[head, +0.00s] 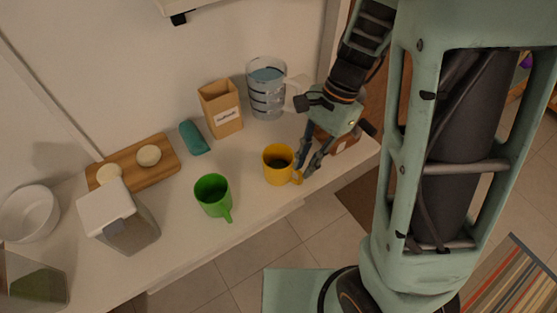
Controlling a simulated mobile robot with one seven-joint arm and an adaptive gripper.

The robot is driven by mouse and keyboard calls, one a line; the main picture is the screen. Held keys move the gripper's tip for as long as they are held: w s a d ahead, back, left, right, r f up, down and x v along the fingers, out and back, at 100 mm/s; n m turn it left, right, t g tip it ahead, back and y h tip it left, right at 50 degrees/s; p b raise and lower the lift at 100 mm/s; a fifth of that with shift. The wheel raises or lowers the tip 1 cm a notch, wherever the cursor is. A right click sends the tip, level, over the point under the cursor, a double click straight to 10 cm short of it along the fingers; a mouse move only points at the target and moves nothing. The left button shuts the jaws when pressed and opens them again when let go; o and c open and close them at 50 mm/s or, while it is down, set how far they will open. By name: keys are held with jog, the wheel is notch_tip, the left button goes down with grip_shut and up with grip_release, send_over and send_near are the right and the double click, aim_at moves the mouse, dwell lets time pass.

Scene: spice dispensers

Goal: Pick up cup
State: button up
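A yellow cup (276,166) stands upright on the white counter, near its front edge, with its handle toward the lower right. Something dark shows inside it. A green cup (212,193) stands upright to its left, with its handle toward the front. My gripper (303,170) points down just right of the yellow cup. Its two fingers are spread apart, close to the yellow cup's handle. I cannot tell whether a finger touches the handle or whether the handle lies between the fingers.
A measuring jug (267,98), a paper carton (221,112) and a teal object (194,138) stand behind the cups. A wooden board (160,171) with round pieces, a clear container (130,235) and a white bowl (28,218) are on the left. The counter (190,254) ends just before the cups.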

aim_at(301, 179)
jog(key=x, duration=0.5)
jog(key=shift+w+d+f+b, duration=0.15)
jog(key=shift+d+f+b, duration=0.15)
jog(key=shift+f, duration=0.25)
grip_shut()
jog(key=shift+r, duration=0.2)
